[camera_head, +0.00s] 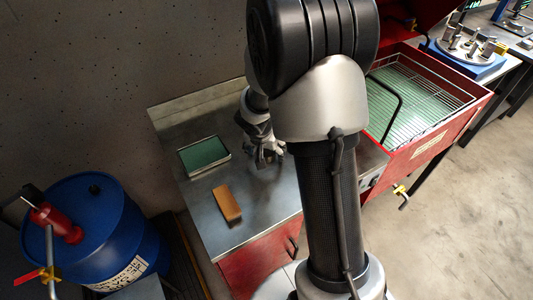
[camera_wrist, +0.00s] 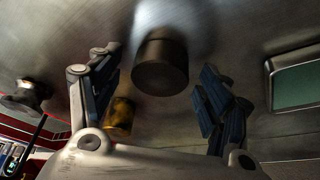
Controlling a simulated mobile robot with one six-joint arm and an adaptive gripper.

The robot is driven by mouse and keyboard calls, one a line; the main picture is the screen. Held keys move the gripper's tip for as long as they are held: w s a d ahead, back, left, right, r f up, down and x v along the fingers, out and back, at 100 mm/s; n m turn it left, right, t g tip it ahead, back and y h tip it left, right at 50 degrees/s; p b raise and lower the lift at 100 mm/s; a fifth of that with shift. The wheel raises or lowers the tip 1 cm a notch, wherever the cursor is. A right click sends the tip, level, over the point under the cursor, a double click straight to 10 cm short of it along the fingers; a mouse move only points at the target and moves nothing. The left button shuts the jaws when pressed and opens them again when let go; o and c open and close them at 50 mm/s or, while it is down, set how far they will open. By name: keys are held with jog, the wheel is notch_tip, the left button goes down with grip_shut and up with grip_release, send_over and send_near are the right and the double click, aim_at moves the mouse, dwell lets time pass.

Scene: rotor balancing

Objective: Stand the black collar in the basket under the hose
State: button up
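The black collar (camera_wrist: 160,66) is a dark short cylinder standing on the steel table, seen between the fingers in the wrist view. My gripper (camera_wrist: 158,76) is open around it, with a gap on both sides. In the head view my gripper (camera_head: 266,154) is low over the table, and my arm hides the collar. The wire basket (camera_head: 437,78) lies in the open red washer at the right. The black hose (camera_head: 398,101) curves over the basket's left part. My arm covers part of the washer's left side.
A brass piece (camera_wrist: 120,115) and a dark knob-like part (camera_wrist: 28,96) stand near the collar. A green-lined tray (camera_head: 204,155) and an orange block (camera_head: 227,203) lie on the table's left. The washer's red rim (camera_head: 462,116) borders the basket.

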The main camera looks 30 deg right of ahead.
jog(key=c, duration=1.6)
